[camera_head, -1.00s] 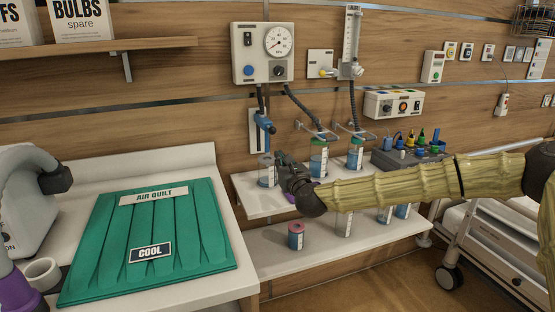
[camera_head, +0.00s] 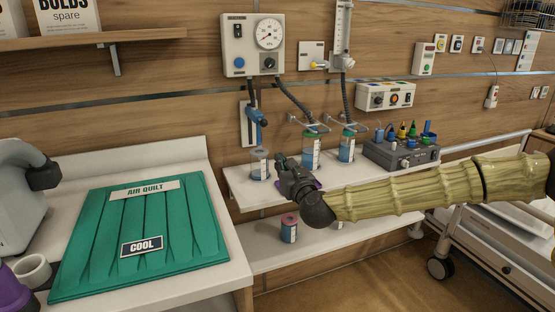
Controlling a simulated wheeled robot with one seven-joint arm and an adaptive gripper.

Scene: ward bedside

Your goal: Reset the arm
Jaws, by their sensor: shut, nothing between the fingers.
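My gripper (camera_head: 282,160) is at the end of my sleeved arm, which reaches in from the right side of the head view. It is over the front edge of the upper white shelf (camera_head: 240,184), between a clear canister (camera_head: 259,166) and a blue-filled canister (camera_head: 311,152). Its fingers look shut and hold nothing. My arm hides part of both shelves and most of the bottles on the lower one. I cannot tell whether the gripper touches the purple thing just behind it.
A grey rack (camera_head: 402,155) with colored pieces stands right of the canisters. A counter with a green quilt (camera_head: 95,262) is at left. A wheeled bed (camera_head: 490,240) is at right.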

